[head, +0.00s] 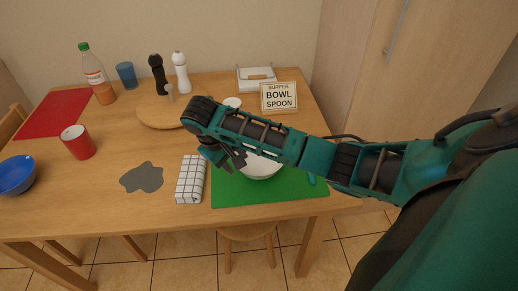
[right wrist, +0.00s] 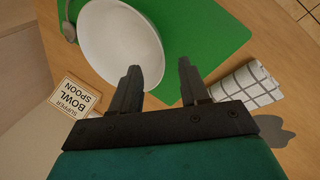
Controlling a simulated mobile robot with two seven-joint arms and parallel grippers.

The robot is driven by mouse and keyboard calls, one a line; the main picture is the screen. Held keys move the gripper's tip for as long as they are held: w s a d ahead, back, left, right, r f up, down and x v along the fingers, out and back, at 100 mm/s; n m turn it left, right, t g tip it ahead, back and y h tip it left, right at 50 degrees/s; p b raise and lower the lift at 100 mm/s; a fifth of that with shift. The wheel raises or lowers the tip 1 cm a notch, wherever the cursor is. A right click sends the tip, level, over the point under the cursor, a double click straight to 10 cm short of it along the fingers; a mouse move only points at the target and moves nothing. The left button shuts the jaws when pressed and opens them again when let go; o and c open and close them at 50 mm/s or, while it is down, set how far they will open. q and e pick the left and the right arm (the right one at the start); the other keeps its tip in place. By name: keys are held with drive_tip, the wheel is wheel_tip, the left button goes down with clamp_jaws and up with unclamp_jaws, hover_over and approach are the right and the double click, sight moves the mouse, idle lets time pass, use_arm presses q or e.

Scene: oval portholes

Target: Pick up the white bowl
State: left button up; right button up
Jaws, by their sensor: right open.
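The white bowl (head: 262,168) stands on a green mat (head: 285,194) at the table's front right, partly hidden by my right arm in the head view. In the right wrist view the bowl (right wrist: 118,42) is seen from above and looks empty. My right gripper (head: 231,160) is at the bowl's left side in the head view. My left gripper is not in view.
A checked cloth (head: 190,179) lies left of the mat, beside a grey patch (head: 142,177). A sign (head: 279,97) reading "SUPPER BOWL SPOON" stands behind. A red cup (head: 78,142), blue bowl (head: 15,175) and round board (head: 155,117) are farther left. A tall cabinet (head: 350,75) borders the right.

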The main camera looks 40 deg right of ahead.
sight(243, 170)
drive_tip(key=x, duration=0.2)
drive_tip(key=s+x, duration=0.1)
drive_tip(key=x, duration=0.2)
drive_tip(key=shift+s+d+r, duration=0.1)
drive_tip(key=shift+d, duration=0.05)
drive_tip(key=shift+f, duration=0.3)
drive_tip(key=shift+c, duration=0.3)
clamp_jaws()
